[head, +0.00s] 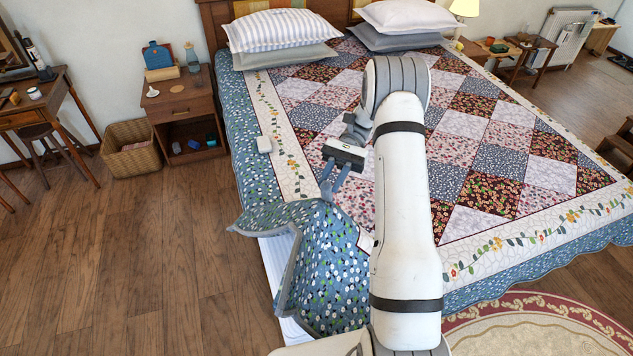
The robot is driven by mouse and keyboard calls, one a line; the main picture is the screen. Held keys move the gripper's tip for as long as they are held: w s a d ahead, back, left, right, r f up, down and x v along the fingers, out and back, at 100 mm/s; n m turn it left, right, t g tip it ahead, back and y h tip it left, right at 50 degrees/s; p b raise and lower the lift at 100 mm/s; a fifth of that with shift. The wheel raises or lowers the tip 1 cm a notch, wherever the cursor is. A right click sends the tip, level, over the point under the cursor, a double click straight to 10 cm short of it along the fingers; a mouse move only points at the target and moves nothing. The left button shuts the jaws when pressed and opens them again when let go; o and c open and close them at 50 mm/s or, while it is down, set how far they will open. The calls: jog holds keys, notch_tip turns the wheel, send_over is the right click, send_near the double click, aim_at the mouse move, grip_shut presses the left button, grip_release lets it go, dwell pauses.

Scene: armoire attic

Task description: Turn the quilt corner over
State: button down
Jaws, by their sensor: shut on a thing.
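The patchwork quilt (490,152) covers the bed, with a cream floral border and a blue floral edge. At its near left corner the blue floral cloth (325,265) is lifted and folded, with its grey-edged hem hanging in waves. White bedding (276,262) shows below the raised cloth. My gripper (328,190) is at the top of this raised fold, shut on the quilt corner, above the left border. My white arm hides part of the quilt and the fold's right side.
Striped and grey pillows (283,32) are at the head. A wooden nightstand (185,105) and wicker basket (130,148) stand left of the bed. The wooden floor at left is clear. A round rug (540,325) lies at lower right.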

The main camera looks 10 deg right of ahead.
jog(key=shift+w+d+f, duration=0.25)
jog(key=shift+d, duration=0.05)
jog(key=c, duration=1.6)
grip_release()
jog(key=shift+o, duration=1)
jog(key=shift+w, duration=0.15)
jog(key=shift+o, duration=1)
jog(key=shift+r, duration=0.15)
